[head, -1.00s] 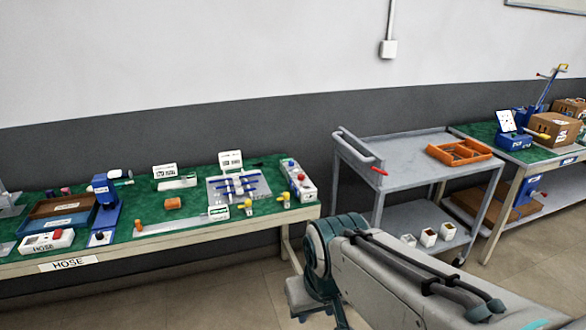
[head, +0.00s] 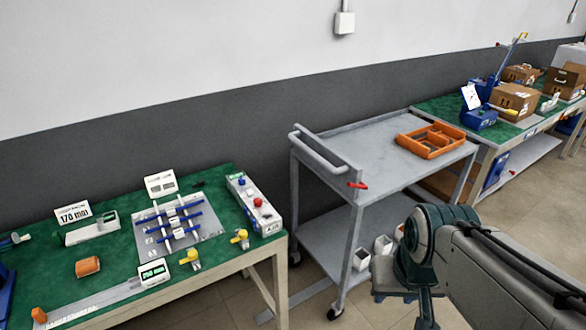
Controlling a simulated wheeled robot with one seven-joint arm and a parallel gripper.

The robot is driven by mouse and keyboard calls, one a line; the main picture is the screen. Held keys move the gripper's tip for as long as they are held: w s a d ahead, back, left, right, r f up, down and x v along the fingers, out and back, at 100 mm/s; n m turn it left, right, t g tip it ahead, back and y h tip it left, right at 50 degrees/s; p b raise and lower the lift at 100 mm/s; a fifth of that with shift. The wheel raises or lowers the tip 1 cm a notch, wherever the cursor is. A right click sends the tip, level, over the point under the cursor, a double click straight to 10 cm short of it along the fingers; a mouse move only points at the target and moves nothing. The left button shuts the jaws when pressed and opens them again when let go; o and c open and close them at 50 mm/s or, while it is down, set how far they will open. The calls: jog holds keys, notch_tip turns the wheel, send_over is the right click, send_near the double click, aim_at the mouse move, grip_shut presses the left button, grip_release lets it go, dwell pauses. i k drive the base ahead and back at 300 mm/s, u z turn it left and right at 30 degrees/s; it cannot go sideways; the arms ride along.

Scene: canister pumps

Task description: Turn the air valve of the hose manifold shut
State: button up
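A long pale box (head: 255,205) at the right end of the green bench has a label on its front end that seems to read AIR. It carries a red knob (head: 257,202) and a blue knob near its back; it looks like the hose manifold. Two yellow valve-like fittings, one left (head: 194,258) and one right (head: 240,238), stand at the bench's front edge. I cannot tell which part is the air valve, or its setting. My arm shows at the lower right, apart from the bench; my gripper's fingertips are not visible.
On the green bench (head: 225,262) lie a grey plate with blue bars (head: 205,222), an orange cylinder (head: 88,266) and a ruler-like gauge (head: 100,300). A grey cart (head: 365,155) with an orange tray (head: 431,139) stands to the right. Floor shows between bench and cart.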

aim_at(258, 201)
jog(key=u, duration=0.1)
jog(key=i, duration=0.85)
jog(key=u, duration=0.7)
jog(key=i, duration=0.45)
jog(key=u, duration=0.35)
